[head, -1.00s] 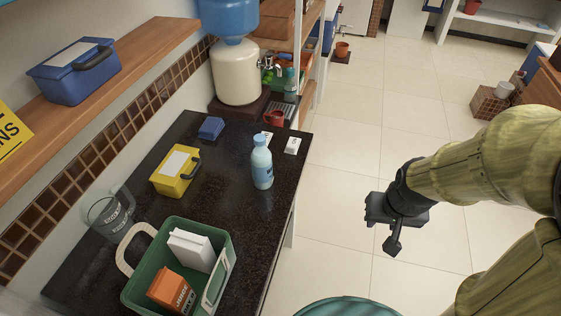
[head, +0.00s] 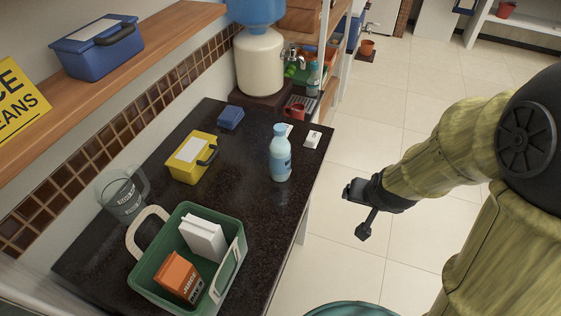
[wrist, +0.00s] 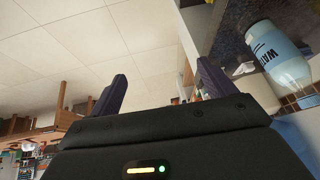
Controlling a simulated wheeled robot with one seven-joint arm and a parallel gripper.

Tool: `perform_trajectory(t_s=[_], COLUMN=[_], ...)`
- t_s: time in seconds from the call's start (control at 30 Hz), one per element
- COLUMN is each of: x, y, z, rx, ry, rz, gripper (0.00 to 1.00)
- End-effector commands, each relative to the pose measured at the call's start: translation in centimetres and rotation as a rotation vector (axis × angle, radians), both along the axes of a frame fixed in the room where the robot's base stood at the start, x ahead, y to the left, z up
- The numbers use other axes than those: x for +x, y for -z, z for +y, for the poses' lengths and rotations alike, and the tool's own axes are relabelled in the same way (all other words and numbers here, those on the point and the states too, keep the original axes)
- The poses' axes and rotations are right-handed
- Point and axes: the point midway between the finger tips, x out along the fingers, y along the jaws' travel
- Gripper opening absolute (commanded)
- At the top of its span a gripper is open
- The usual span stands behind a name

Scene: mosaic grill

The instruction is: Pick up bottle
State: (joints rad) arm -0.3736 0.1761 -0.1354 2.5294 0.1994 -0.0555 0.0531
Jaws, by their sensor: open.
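A light blue and white bottle (head: 280,155) stands upright on the dark countertop (head: 245,205), near its right edge. In the wrist view the bottle (wrist: 280,60) shows at the upper right, with a label partly readable as water. My gripper (head: 354,212) is to the right of the counter, over the floor, apart from the bottle. In the wrist view its two dark fingers (wrist: 160,92) are spread open with nothing between them.
Left of the bottle are a yellow box (head: 190,160), a blue box (head: 231,117) and a clear mug (head: 124,200). A green basket (head: 160,285) holds two cartons. A red mug (head: 296,111) and a water dispenser (head: 258,65) stand behind. Counter around the bottle is mostly clear.

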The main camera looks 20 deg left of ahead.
Motion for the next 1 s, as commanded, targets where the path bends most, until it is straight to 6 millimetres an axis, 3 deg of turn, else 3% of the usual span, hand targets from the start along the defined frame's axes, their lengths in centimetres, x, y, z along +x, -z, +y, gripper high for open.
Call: perform_trajectory(t_s=[0.03,0.2,0.47,0.67,0.8,1.0], x=[0.7,3.0,4.7,4.2,2.6,0.8], y=[1.5,3.7,5.8,6.0,5.4,4.0], z=[1.6,6.0,12.4,17.3,20.7,23.1], rx=[0.004,0.016,0.011,0.008,0.016,0.035], ry=[-0.008,-0.001,-0.011,-0.048,-0.087,-0.119], rz=[-0.035,-0.188,-0.461,-0.713,-0.9,-1.063], gripper=[0.83,0.83,0.83,0.83,0.83,0.83])
